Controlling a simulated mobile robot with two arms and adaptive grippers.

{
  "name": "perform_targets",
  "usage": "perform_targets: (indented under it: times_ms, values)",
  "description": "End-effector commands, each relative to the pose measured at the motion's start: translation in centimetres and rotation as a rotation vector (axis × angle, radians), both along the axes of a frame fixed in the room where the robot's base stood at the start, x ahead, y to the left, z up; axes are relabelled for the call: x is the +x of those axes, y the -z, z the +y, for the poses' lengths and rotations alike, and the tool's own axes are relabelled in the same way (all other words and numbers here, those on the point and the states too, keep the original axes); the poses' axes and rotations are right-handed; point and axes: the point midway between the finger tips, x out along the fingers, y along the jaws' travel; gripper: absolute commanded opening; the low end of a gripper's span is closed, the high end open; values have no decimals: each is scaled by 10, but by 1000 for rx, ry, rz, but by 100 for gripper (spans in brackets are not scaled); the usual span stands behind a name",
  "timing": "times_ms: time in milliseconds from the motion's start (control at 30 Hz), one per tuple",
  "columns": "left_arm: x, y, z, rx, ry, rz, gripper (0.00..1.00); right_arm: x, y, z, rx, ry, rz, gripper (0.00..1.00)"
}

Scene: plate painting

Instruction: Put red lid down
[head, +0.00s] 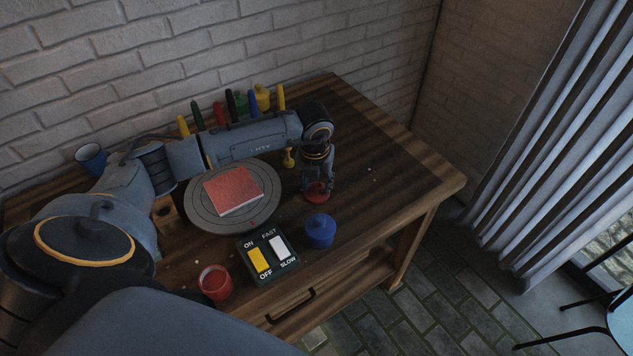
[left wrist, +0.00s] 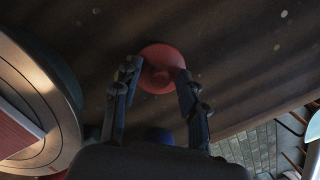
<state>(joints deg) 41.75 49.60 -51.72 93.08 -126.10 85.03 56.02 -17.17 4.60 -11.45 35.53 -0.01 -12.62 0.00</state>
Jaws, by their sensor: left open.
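The red lid (head: 318,193) is on the wooden table, to the right of the grey turntable. My left gripper (head: 317,186) points down right above it. In the left wrist view the lid (left wrist: 162,68) is a red disc with a small knob, between and just beyond the fingertips of my left gripper (left wrist: 155,80). The fingers are spread apart, with a gap on either side of the knob. An open red paint pot (head: 215,283) stands near the front left of the table. My right gripper is not in view.
The turntable (head: 196,207) carries a red square plate (head: 233,190). A blue lidded pot (head: 320,231) stands in front of the lid. A switch box (head: 268,259) is at the front edge. Coloured brushes stand behind my left arm. The table's right side is clear.

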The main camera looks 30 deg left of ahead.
Motion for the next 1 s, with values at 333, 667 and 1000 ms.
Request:
perform_targets:
  times_ms: [333, 667, 1000]
  values:
    - [-7, -62, -3, 1, 0, -6, 42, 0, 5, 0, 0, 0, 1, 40]
    - [-14, -114, -7, 0, 0, -3, 42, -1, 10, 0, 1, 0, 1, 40]
    - [-16, -121, -7, 1, 0, 0, 42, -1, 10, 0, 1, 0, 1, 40]
